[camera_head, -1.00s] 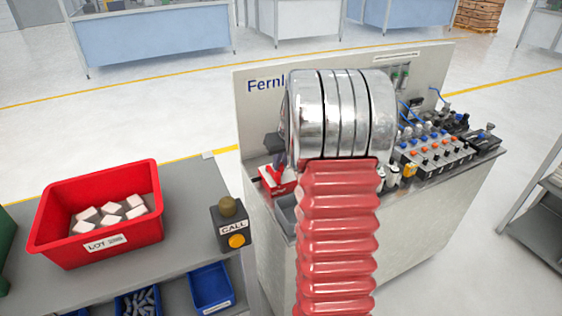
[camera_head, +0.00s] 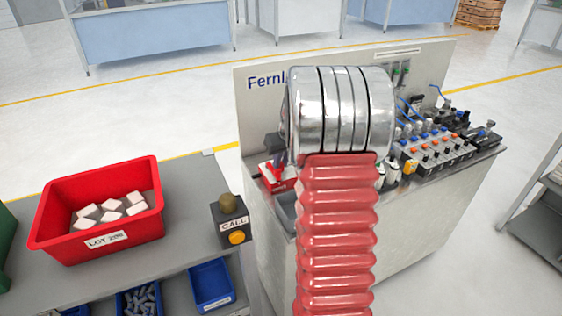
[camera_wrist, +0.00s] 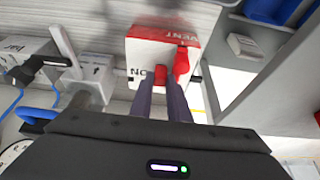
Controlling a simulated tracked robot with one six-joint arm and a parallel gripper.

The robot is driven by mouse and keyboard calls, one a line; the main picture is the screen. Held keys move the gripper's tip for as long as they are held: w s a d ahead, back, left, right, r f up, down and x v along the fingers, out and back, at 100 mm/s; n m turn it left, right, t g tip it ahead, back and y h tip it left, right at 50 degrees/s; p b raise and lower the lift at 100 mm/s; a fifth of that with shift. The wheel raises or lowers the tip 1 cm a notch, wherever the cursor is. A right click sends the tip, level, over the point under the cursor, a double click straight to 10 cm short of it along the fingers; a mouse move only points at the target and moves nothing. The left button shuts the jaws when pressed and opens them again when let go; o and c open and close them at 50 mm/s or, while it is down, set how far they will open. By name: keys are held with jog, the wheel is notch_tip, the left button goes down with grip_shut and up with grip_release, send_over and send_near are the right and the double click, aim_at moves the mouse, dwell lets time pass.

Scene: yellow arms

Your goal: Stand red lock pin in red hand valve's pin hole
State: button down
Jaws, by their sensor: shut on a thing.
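The red hand valve (camera_wrist: 150,47) is a red and white block with lettering, near the top middle of the wrist view. A red handle (camera_wrist: 181,62) stands out on its right side. In the head view the valve (camera_head: 277,184) sits at the left end of the bench, partly hidden by my arm. My gripper (camera_wrist: 162,84) has its two dark fingers reaching over the valve's near side. It is shut on the red lock pin (camera_wrist: 160,74), a small red piece between the fingertips. The pin hole and the pin's lower end are hidden, so I cannot tell whether it is in the hole.
Several other valves and fittings (camera_head: 435,150) fill the bench's right side. A back panel (camera_head: 258,112) rises behind. A red bin (camera_head: 143,240) and a call box (camera_head: 231,220) are on the left table.

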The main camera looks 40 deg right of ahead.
jog(key=shift+f, duration=0.1)
jog(key=c, duration=1.7)
grip_release()
jog(key=shift+a+f, duration=0.1)
jog(key=shift+o, duration=0.4)
jog(key=shift+s+a+f, duration=0.1)
jog(key=shift+a, duration=0.05)
notch_tip(320, 180, up, 10)
jog(key=shift+d+f, duration=0.25)
